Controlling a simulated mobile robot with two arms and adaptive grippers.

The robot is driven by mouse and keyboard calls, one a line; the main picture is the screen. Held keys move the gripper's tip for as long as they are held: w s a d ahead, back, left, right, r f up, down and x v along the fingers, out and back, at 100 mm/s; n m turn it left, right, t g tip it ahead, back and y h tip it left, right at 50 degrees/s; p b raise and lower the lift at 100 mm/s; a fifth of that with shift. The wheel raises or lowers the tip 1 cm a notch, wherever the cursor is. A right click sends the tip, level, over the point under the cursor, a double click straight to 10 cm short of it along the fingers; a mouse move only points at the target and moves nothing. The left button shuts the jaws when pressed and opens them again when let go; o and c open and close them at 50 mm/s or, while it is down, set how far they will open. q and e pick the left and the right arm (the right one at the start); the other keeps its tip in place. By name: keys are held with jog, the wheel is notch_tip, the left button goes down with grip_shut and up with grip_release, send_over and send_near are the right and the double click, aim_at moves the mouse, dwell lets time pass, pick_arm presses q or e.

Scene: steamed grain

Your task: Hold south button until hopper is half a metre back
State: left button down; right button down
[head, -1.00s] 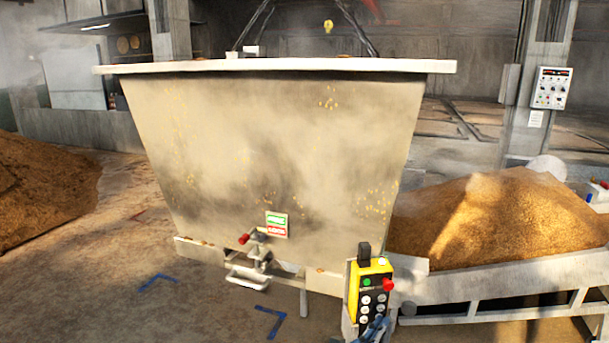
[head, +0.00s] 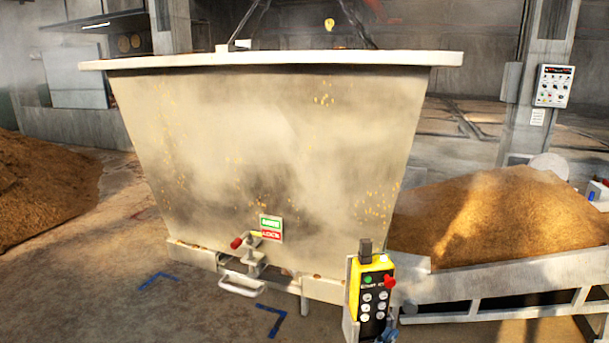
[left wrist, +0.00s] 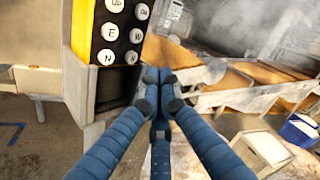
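The large pale steel hopper (head: 265,140) hangs from cables in the middle of the head view, with a red-tipped latch and a label low on its front. The yellow and black button box (head: 372,290) stands before its lower right corner, with a red knob and several white buttons. In the left wrist view the box (left wrist: 97,55) shows UP, E, W and N. The lowest right button (left wrist: 131,57), beside N, has an unclear letter. My left gripper (left wrist: 152,76) is shut and empty, its tips just below and right of that button; contact is unclear. In the head view it is mostly cut off.
A grain bed (head: 500,215) in a metal trough lies to the right. A brown grain heap (head: 40,190) lies at the left. Blue corner marks (head: 272,320) are on the floor below the hopper. A control panel (head: 553,86) hangs on a pillar at the back right.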

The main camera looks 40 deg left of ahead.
pick_arm(q)
jog(key=shift+s+d, duration=0.95)
jog(key=shift+s, duration=0.05)
